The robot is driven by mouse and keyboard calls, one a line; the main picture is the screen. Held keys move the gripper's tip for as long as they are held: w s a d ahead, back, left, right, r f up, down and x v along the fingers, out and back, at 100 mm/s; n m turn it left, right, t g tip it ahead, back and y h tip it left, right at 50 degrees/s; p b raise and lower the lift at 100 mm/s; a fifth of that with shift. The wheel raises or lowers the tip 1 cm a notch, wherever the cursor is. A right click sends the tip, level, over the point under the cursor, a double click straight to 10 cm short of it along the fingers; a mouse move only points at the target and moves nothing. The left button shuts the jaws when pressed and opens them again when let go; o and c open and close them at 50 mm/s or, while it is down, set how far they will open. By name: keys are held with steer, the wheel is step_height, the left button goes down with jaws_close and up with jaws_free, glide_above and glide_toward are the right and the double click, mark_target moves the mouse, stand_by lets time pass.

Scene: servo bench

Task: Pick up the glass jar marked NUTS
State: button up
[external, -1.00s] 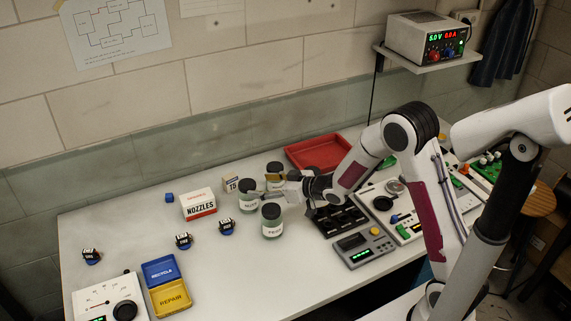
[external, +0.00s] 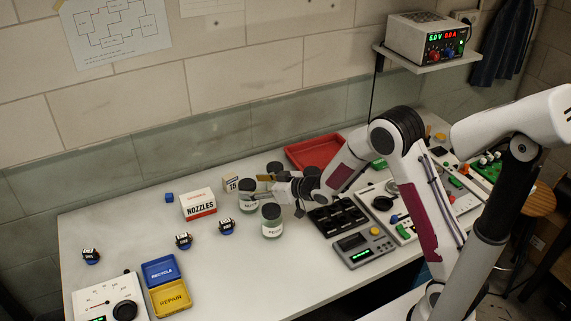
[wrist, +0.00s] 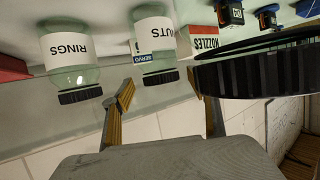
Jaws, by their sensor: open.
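The glass jar marked NUTS (wrist: 153,42) hangs upside down in the wrist view, with a white label and dark lid. My gripper (wrist: 160,84) is open and empty, one finger either side of the jar's line in the wrist view. In the external view the gripper (external: 259,188) is at the jar's upper right; contact cannot be told.
The RINGS jar (wrist: 70,48) stands close by. Another jar (external: 272,222) stands in front; a large dark ribbed lid (wrist: 265,75) is close to the wrist camera. The NOZZLES box (external: 199,204) is left, a red tray (external: 300,155) behind. The front middle bench is clear.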

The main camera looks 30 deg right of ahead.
steer(key=shift+x, duration=1.75)
steer(key=c, duration=1.7)
steer(key=shift+o, duration=0.2)
steer(key=shift+r, duration=0.15)
steer(key=shift+r, duration=4.85)
steer(key=shift+c, duration=0.2)
